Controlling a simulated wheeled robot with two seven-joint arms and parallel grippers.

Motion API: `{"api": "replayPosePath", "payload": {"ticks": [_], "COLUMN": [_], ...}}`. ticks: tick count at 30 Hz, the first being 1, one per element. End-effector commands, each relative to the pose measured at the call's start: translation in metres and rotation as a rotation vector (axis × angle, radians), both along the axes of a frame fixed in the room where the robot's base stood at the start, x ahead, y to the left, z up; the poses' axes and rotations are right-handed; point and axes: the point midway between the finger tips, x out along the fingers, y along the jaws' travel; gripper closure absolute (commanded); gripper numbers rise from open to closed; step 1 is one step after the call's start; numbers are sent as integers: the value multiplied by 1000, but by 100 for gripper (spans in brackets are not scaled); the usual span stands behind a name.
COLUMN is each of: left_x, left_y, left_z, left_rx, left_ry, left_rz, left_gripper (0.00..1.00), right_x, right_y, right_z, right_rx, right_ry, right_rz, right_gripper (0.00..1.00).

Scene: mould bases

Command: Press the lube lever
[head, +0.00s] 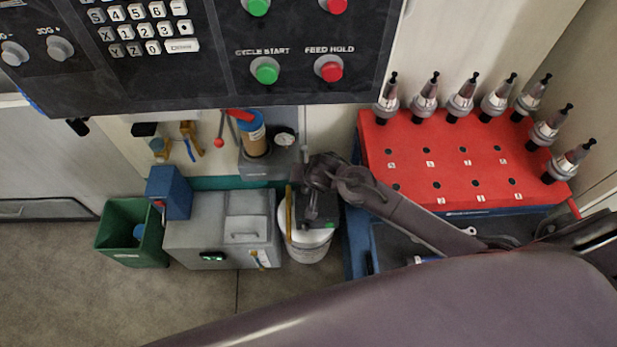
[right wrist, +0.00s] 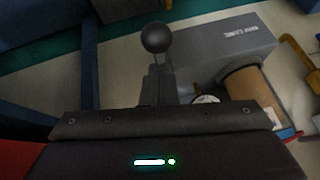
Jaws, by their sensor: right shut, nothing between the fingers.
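The grey lube unit (head: 270,163) stands on a ledge by the wall, with an amber reservoir (head: 255,138) and a round gauge (head: 284,137). In the right wrist view its lettered grey body (right wrist: 228,50) lies beyond my gripper. A dark ball knob (right wrist: 155,37) on a stem, apparently the lube lever, shows straight ahead of my right gripper (right wrist: 156,85). The fingers are shut and empty; I cannot tell whether they touch the stem. In the head view my arm hides this knob, and the gripper is just right of and below the unit. My left gripper is not in view.
A control panel (head: 225,85) overhangs the top. A red tool rack (head: 450,165) with several holders is at right. A white bucket (head: 308,247), a grey tank (head: 200,240) and a green bin (head: 120,225) stand below. A red-knobbed rod (head: 219,142) hangs left of the unit.

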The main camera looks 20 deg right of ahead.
Motion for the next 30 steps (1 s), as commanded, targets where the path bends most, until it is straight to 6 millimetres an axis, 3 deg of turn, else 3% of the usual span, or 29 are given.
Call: {"api": "replayPosePath", "payload": {"ticks": [15, 24, 30], "left_x": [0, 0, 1], "left_y": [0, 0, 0], "left_z": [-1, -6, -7], "left_rx": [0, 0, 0], "left_ry": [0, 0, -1], "left_rz": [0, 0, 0], "left_gripper": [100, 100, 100], "right_x": [-3, -20, -24], "right_y": [3, 9, 9], "right_z": [-11, -60, -71], "right_rx": [0, 2, -3], "right_ry": [0, 8, 12], "right_rz": [0, 0, 8], "right_gripper": [100, 100, 100]}}
